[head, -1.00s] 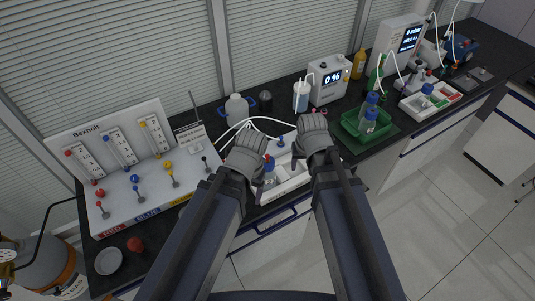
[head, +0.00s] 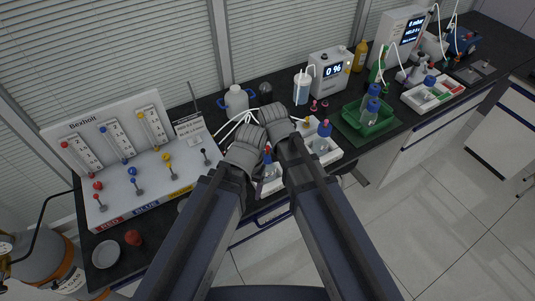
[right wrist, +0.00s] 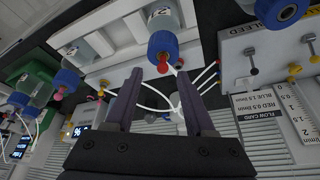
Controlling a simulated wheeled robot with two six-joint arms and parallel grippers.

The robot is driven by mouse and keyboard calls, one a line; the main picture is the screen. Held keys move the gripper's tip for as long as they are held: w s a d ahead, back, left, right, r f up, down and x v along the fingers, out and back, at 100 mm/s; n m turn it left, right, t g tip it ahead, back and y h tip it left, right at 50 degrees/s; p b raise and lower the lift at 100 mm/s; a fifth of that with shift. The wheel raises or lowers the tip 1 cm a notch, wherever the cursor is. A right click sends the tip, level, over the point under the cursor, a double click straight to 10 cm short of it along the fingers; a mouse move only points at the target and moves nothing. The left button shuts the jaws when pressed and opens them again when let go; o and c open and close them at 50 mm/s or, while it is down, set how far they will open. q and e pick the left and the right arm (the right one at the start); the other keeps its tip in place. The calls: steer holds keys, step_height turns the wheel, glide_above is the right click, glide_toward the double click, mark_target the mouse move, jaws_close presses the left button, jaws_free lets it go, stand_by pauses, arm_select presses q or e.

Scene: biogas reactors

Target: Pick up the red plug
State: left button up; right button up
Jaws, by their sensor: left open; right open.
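A small red plug (right wrist: 162,68) shows in the right wrist view, at the blue cap (right wrist: 163,46) of a bottle. It lies in line with the gap between the fingers of my right gripper (right wrist: 158,78), which is open and empty; I cannot tell the depth. In the head view a red tip (head: 267,150) shows above a blue-capped bottle (head: 269,172) between my two arms. My left gripper (head: 246,153) is just left of it and my right gripper (head: 277,120) is above and right. Their fingertips are mostly hidden there.
A white rack (head: 333,153) holds blue-capped bottles. White tubes (head: 238,119) run behind the grippers. The flow panel (head: 130,150) stands left, the green tray (head: 352,127) right. A red ball-like object (head: 133,237) and a dish (head: 105,254) lie at front left.

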mark_target(268, 148)
steer(key=shift+a+b+x, duration=0.2)
steer(key=shift+b+x, duration=2.2)
steer(key=shift+x, duration=0.4)
steer(key=shift+r, duration=0.1)
steer(key=shift+c, duration=0.4)
jaws_close()
